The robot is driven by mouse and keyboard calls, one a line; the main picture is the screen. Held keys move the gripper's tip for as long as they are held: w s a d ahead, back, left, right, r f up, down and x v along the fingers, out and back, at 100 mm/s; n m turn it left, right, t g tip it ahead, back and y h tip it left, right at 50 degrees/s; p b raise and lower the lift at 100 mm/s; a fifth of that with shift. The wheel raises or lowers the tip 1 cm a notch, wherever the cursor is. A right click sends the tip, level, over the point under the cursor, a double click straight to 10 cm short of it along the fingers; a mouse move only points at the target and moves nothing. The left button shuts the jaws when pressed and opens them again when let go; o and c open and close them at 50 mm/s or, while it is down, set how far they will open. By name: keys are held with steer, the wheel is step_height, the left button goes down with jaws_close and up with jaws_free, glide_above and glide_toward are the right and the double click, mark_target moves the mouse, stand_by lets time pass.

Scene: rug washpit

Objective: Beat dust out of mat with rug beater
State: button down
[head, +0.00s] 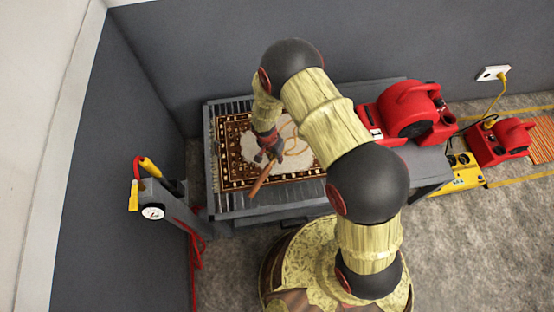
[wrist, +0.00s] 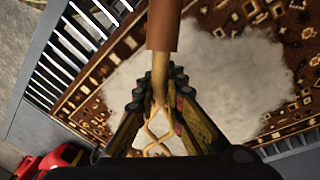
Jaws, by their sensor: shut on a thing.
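The mat (head: 230,170) is brown with a cream pattern and lies flat on a grey slatted table. A large whitish dust patch (wrist: 225,85) covers its middle. My gripper (head: 268,152) is over the mat and shut on the rug beater. In the wrist view, my gripper's fingers (wrist: 160,92) close around the beater's cane shaft. The beater's brown handle (head: 261,181) points toward the table's front edge. Its looped cane head (wrist: 157,135) shows between the fingers in the wrist view. I cannot tell whether the head touches the mat.
The slatted table (head: 228,203) stands against the grey wall. A red blower (head: 410,110) sits at its right end, and another red machine (head: 498,142) is farther right. A post with a gauge (head: 152,212) and red hose stands at the left.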

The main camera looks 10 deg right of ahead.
steer(key=shift+r, duration=0.25)
